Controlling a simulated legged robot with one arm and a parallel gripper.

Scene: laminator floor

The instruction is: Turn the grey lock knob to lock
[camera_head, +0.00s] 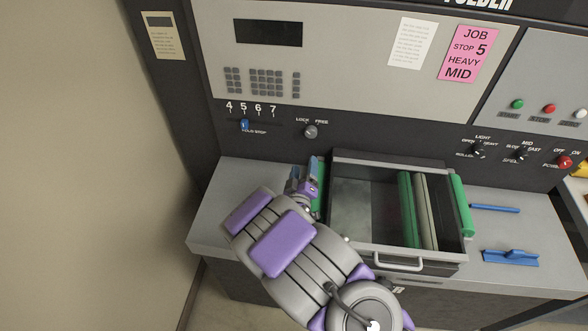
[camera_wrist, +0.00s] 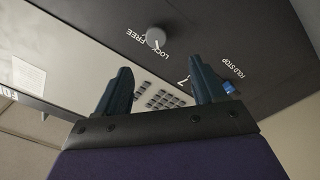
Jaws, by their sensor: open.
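The grey lock knob (camera_head: 310,131) is on the dark strip of the panel, below the words LOCK and FREE. In the wrist view the knob (camera_wrist: 156,37) stands past my fingertips, beside the same words, and nothing touches it. I cannot tell for sure which word its pointer faces. My gripper (camera_wrist: 160,82) is open and empty, its two dark fingers spread apart. In the head view my gripper (camera_head: 315,170) is below the knob, near the left side of the open tray; its fingertips are hard to make out there.
A blue fold stop slider (camera_head: 244,126) sits left of the knob under the numbers. An open tray (camera_head: 362,244) with green and cream rollers is right of my arm. The panel face around the knob is clear.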

